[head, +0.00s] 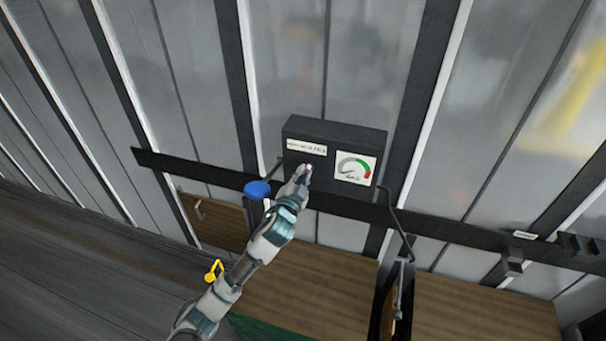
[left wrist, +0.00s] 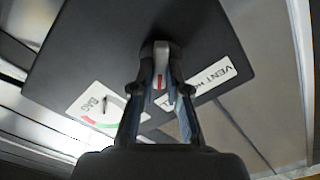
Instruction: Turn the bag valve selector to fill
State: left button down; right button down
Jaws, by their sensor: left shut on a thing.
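The black valve box (head: 330,133) is fixed to a dark rail on the ribbed wall. It carries a white label strip (head: 306,147) and a bag gauge (head: 356,168) with grey, green and red bands. My right gripper is out of view.
A blue disc (head: 257,189) stands out left of the box. A yellow piece (head: 214,270) is beside my left arm. A dark bent bar (head: 402,232) hangs at the right below the box. Wooden panels (head: 480,308) lie below the rail.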

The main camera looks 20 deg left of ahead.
pick_arm(q)
jog(key=shift+f+m, duration=0.3)
jog(key=shift+m, duration=0.3)
jog(key=shift+d, duration=0.1)
jog(key=c, duration=1.2)
grip_release()
jog(key=shift+o, duration=0.2)
jog(key=shift+r, duration=0.1)
jog(key=shift+s, duration=0.1)
jog(key=s, duration=1.1)
jog(key=shift+s+a, duration=0.3)
jog(key=shift+s, duration=0.05)
